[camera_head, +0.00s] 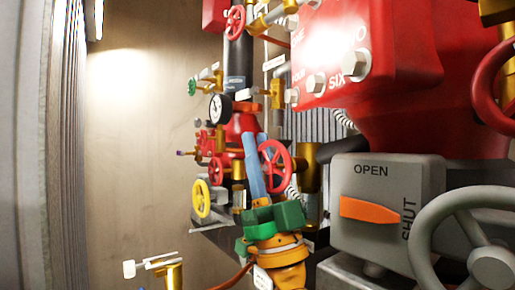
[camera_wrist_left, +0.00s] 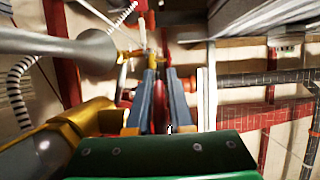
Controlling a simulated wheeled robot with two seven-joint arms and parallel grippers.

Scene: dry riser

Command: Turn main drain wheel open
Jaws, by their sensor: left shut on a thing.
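My left gripper (camera_head: 256,146) reaches up from the bottom of the head view, with a green body and blue fingers. It is shut on the rim of a red handwheel (camera_head: 276,166). In the left wrist view, the red rim (camera_wrist_left: 161,106) shows edge-on between the two blue-grey fingers (camera_wrist_left: 163,80). The fingers hide part of the wheel, and I see no readable label on it, so I cannot tell from markings that it is the main drain wheel. My right gripper is not in view.
A grey box marked OPEN and SHUT (camera_head: 388,180) with an orange pointer and a large grey handwheel (camera_head: 490,264) stand close on the right. A yellow handwheel (camera_head: 201,198) and pressure gauge (camera_head: 219,108) are left of the gripper. The plain wall at left is clear.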

